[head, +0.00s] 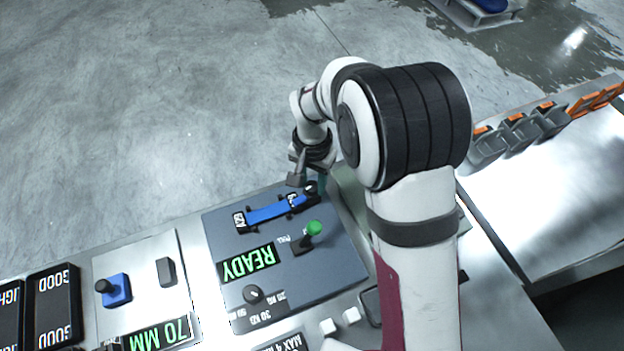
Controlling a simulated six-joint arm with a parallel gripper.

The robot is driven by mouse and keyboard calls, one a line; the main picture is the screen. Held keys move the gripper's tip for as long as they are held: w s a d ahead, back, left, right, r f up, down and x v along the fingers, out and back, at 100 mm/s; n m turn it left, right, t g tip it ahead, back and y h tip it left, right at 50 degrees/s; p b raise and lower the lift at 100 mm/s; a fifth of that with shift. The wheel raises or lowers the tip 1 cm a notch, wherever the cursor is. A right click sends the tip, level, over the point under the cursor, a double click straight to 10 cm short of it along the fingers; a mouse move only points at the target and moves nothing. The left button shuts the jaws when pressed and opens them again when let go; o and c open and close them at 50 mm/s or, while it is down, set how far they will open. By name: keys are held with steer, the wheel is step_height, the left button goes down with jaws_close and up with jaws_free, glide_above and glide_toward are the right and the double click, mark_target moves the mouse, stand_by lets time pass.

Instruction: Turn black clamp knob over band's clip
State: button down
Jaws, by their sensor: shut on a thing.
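A blue band (268,212) lies across the dark grey panel (330,270), with dark fittings at both ends. My gripper (312,188) is low at the band's right end, by the clip there. It is shut on a small black piece that looks like the clamp knob (310,187); the arm's wrist and the gripper hide most of it. How far the knob is turned cannot be made out. A green-topped lever (313,228) stands just below the band's right end.
To the left are a blue block with a black knob (117,290) and a 70 MM display (160,335). Grey bins (520,130) stand at the right.

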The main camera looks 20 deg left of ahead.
mark_target(312, 185)
steer(key=shift+m, duration=1.5)
steer(key=c, duration=0.5)
jaws_free()
step_height(312, 185, up, 16)
